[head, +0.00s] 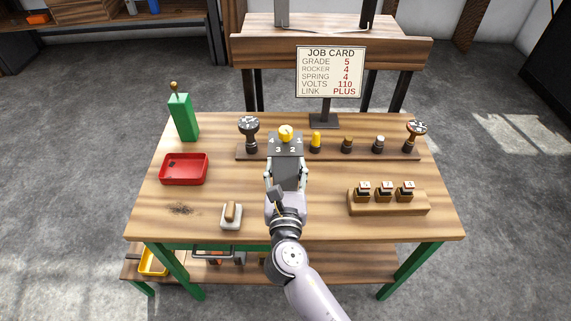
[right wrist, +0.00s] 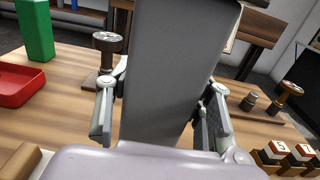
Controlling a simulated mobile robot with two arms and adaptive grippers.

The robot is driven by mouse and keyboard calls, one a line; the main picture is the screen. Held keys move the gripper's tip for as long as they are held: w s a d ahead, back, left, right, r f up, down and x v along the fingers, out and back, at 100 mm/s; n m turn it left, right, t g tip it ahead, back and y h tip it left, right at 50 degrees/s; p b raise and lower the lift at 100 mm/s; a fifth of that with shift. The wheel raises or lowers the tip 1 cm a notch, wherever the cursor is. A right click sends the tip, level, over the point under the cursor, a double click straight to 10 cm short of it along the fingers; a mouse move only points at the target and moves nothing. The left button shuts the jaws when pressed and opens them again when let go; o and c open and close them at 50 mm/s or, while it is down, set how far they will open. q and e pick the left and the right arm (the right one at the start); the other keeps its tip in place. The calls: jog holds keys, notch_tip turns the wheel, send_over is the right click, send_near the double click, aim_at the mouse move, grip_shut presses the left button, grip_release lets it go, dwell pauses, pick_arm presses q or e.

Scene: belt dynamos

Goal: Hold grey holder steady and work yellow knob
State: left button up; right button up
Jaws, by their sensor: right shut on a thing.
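The grey holder (head: 286,150) stands up from the bench near the middle, with the numbers 1 to 4 on its top face. The yellow knob (head: 285,132) is at the top of that face. My right gripper (head: 287,174) is shut on the holder's grey body, with one finger on each side. In the right wrist view the holder (right wrist: 180,65) fills the middle as a tall grey block, slightly tilted, between the fingers of my right gripper (right wrist: 160,115). The holder's lower end is hidden by my gripper. My left gripper is not in view.
A wooden rack (head: 385,154) carries several knobs and dark posts, including a yellow-topped one (head: 316,141). A red tray (head: 183,169), green bottle-like block (head: 183,117) and small white dish (head: 231,217) are left. A wooden block (head: 388,207) with labelled pieces is right. A job card (head: 330,72) stands behind.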

notch_tip(320, 180, down, 3)
jog(key=shift+r+b, duration=0.1)
jog(key=shift+b, duration=0.8)
jog(key=shift+f+b, duration=0.95)
jog(key=shift+f, duration=0.3)
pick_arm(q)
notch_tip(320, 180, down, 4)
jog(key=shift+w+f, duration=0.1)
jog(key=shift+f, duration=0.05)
pick_arm(e)
jog(key=shift+f, duration=0.1)
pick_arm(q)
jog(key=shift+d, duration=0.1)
pick_arm(e)
jog(key=shift+f, duration=0.1)
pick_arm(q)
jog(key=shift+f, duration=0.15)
pick_arm(e)
jog(key=shift+f, duration=0.25)
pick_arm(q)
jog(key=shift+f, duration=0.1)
pick_arm(e)
jog(key=shift+f, duration=0.15)
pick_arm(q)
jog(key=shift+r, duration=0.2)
pick_arm(e)
jog(key=shift+f, duration=0.1)
